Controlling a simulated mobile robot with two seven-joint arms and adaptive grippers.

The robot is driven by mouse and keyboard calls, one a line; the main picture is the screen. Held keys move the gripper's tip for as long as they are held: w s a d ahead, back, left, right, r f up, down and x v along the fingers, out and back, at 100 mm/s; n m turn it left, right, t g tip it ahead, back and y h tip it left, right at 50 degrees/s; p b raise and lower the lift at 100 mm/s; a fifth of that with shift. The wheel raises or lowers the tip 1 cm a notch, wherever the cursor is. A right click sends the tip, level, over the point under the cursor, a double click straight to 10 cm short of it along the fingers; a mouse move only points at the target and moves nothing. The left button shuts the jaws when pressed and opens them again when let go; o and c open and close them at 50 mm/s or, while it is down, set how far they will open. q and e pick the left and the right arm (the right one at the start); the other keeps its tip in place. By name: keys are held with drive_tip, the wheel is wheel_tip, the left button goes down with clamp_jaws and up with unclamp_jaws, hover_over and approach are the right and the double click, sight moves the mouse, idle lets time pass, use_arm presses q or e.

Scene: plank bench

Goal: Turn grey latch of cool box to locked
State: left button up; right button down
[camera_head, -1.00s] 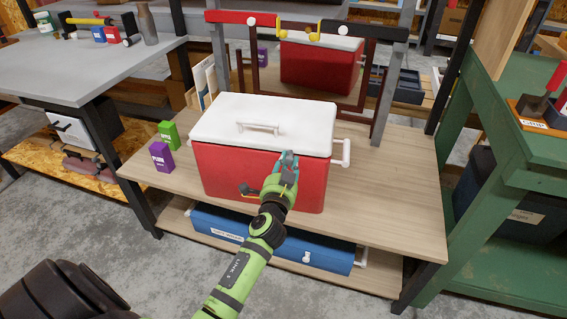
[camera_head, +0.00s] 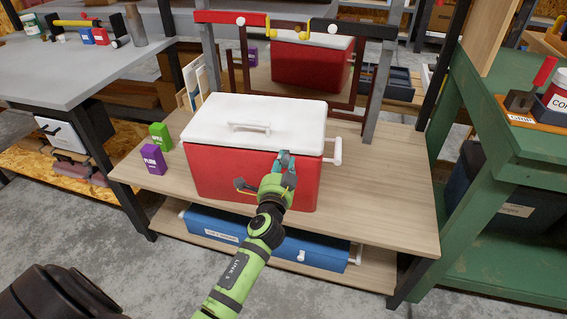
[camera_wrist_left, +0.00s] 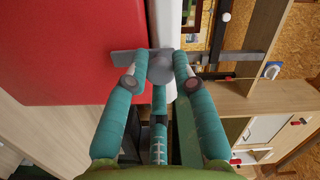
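The red cool box (camera_head: 225,172) with a white lid (camera_head: 255,118) stands on the wooden bench, lid closed. Its grey latch (camera_wrist_left: 160,66) shows in the left wrist view at the seam between red body and white lid, with a flat arm reaching left over the red side. In the head view my gripper hides most of the latch. My left gripper (camera_head: 285,160) is at the box's front, near its right end. In the left wrist view the gripper (camera_wrist_left: 160,82) has its teal fingers spread on either side of the latch. Firm contact cannot be told. My right gripper is out of view.
A purple carton (camera_head: 153,159) and a green carton (camera_head: 160,136) stand left of the box. A blue cool box (camera_head: 205,226) lies on the shelf below. A frame with a red and black top bar (camera_head: 352,29) stands behind. The bench right of the box is clear.

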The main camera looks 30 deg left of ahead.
use_arm(q)
drive_tip(key=o, duration=0.3)
drive_tip(key=shift+s, duration=0.1)
drive_tip(key=v, duration=1.2)
